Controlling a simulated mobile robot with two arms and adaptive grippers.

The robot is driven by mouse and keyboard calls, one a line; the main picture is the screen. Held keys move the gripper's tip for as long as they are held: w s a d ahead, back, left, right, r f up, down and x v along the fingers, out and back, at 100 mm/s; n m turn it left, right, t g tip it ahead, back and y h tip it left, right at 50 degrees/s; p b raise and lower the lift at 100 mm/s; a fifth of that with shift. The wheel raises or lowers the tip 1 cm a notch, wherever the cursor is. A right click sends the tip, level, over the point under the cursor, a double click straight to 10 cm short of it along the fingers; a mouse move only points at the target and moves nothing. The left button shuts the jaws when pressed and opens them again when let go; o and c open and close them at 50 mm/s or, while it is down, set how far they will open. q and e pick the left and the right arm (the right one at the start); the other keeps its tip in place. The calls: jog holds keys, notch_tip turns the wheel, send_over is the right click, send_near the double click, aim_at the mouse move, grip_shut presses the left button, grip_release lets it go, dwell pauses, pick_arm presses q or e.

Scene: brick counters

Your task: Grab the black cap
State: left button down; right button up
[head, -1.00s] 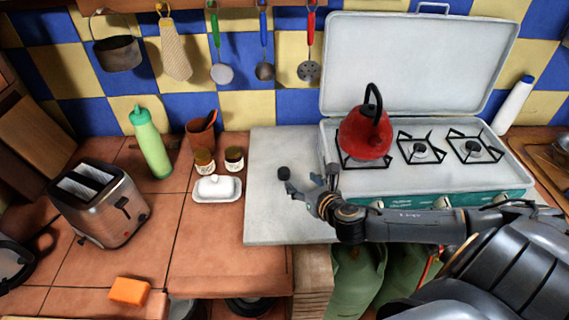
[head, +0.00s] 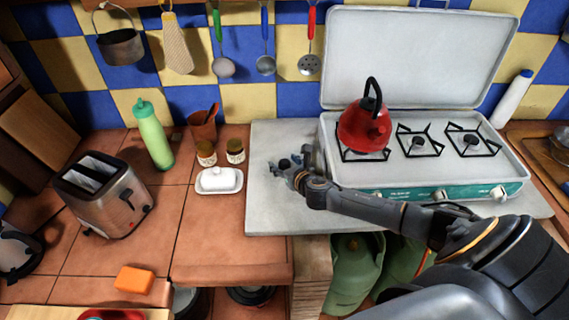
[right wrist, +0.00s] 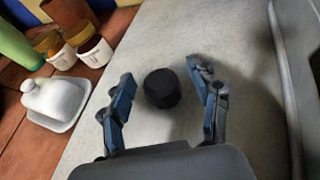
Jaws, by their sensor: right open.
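The black cap (right wrist: 162,88) is a small dark cylinder standing on the pale grey worktop slab (right wrist: 225,28). In the head view the cap (head: 284,163) is small and partly crowded by my fingers, near the slab's left side. My right gripper (head: 288,168) is open around it. In the right wrist view the blue-grey fingers of the right gripper (right wrist: 161,78) stand on either side of the cap, with a gap on both sides. Whether the fingertips are at the cap's height I cannot tell. My left gripper is not in view.
A white butter dish (head: 219,180) and two small jars (head: 235,151) stand just left of the slab. The camping stove (head: 425,185) with a red kettle (head: 365,128) is on the right. A toaster (head: 104,195) and orange sponge (head: 134,280) are farther left.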

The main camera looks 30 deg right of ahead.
jog(key=shift+w+d+f, duration=0.1)
jog(key=shift+w+f, duration=0.15)
jog(key=shift+w, duration=0.3)
jog(key=c, duration=1)
jog(key=shift+c, duration=0.4)
